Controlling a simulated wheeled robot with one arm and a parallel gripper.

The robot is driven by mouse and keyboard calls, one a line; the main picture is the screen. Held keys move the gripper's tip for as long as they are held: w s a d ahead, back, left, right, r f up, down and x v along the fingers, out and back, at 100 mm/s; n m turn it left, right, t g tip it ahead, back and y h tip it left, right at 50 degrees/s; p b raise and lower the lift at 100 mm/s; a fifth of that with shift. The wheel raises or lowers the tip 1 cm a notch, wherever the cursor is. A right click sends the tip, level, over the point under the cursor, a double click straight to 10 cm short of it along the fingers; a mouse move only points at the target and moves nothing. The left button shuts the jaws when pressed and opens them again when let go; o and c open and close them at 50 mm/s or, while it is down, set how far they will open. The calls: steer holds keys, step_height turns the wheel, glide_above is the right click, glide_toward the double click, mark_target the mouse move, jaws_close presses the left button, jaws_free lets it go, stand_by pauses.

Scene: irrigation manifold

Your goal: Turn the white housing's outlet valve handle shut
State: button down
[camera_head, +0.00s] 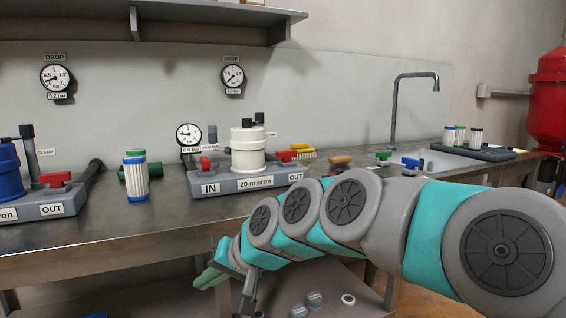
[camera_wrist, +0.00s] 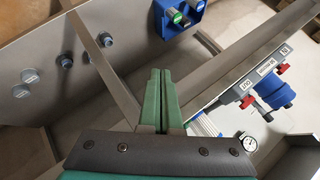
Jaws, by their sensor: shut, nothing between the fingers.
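The white housing (camera_head: 247,150) stands on a grey base labelled "20 micron" on the bench. Its red outlet valve handle (camera_head: 287,157) sits at the right end, above the OUT label. Its red inlet handle (camera_head: 207,163) sits at the left, above the IN label. I cannot tell the outlet handle's exact angle. My gripper (camera_head: 210,277) is low in front of the bench edge, below and apart from the housing. In the wrist view its green fingers (camera_wrist: 160,98) are together with nothing between them. I cannot make out the white housing in the wrist view.
A blue housing (camera_head: 9,168) with its own red OUT handle (camera_head: 56,179) stands at the left; a blue housing also shows in the wrist view (camera_wrist: 274,92). A cartridge (camera_head: 135,177) stands between the two units. A sink tap (camera_head: 396,105) is at the right. My arm crosses the bench's front.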

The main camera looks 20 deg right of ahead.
mark_target(282, 154)
steer(key=w+d+r+m+t+b, duration=0.2)
steer(key=w+d+r+m+t, duration=0.5)
steer(key=w+d+r, duration=0.55)
steer(key=w+d+m+t+h, duration=0.1)
steer(key=d+m, duration=0.1)
steer(key=d, duration=0.4)
steer(key=w+d+r+m+t+h+b, duration=0.1)
steer(key=w+d+m+h, duration=0.1)
steer(key=d, duration=0.4)
steer(key=w+d+m+t+h, duration=0.1)
steer(key=w+d+m+h, duration=0.1)
steer(key=d, duration=0.3)
steer(key=shift+w+d+r+m+t, duration=0.15)
steer(key=shift+d+m+t, duration=0.15)
steer(key=shift+d+m, duration=0.15)
steer(key=shift+w+d+m, duration=0.15)
steer(key=shift+d+m, duration=0.05)
steer(key=shift+m, duration=0.05)
steer(key=w, duration=1.3)
steer(key=shift+w+a+b, duration=0.35)
steer(key=shift+a, duration=0.05)
steer(key=shift+a+h, duration=0.2)
steer(key=shift+h, duration=0.1)
steer(key=shift+p, duration=0.4)
